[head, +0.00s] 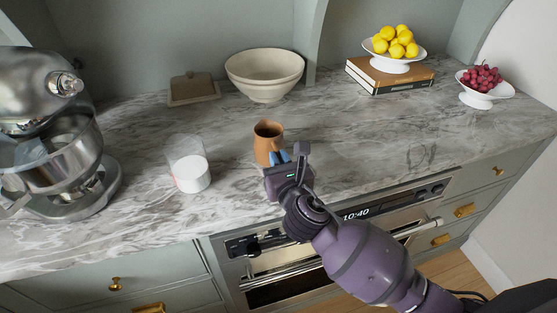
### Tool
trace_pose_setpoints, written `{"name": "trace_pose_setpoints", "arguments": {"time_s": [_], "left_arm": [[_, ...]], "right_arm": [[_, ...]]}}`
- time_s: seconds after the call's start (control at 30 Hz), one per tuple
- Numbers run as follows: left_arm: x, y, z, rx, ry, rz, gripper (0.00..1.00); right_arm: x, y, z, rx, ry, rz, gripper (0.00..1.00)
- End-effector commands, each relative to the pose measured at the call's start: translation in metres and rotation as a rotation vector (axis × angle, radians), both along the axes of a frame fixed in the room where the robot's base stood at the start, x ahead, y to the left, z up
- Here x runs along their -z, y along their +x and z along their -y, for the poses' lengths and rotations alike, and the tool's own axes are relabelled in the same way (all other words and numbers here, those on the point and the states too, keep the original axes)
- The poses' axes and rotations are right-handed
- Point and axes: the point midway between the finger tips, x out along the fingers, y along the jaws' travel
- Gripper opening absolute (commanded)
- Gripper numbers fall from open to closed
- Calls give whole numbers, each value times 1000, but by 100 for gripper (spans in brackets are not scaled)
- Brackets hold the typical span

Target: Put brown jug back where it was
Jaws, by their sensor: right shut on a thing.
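The brown jug (268,139) is upright over the middle of the marble counter. My right gripper (278,157) reaches it from the front right and is shut on it, with bluish fingertips at its lower front side. The fingers and wrist hide part of the jug's lower right side and base. I cannot tell whether its base touches the counter. My left gripper is not in view.
A glass of white contents (193,175) stands left of the jug, with a stand mixer (50,130) farther left. Cream bowls (265,73) and a butter dish (193,88) are behind. Books (400,76) under a lemon stand and a grape dish (484,97) stand right. The counter right of the jug is clear.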

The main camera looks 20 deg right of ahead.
Motion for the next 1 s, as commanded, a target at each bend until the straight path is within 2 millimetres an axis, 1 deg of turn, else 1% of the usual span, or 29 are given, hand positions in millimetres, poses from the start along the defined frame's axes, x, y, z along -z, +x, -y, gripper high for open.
{"name": "trace_pose_setpoints", "arguments": {"time_s": [0.07, 0.23, 0.27, 0.4, 0.77, 0.87, 1.0], "left_arm": [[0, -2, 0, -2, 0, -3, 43], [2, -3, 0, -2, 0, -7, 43], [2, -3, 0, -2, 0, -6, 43], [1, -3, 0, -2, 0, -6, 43], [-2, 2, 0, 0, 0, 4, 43], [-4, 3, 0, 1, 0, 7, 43], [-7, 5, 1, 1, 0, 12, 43]], "right_arm": [[-2, 0, 0, -1, 0, 4, 0], [1, 0, 0, -1, 0, 2, 0], [2, 0, 0, 0, 0, 0, 16], [2, 0, 0, 0, 0, 0, 37], [-1, -2, 0, -1, 1, 1, 37], [-1, -12, 0, -2, 0, 0, 37], [-2, -37, 1, -2, 2, -1, 37]]}}
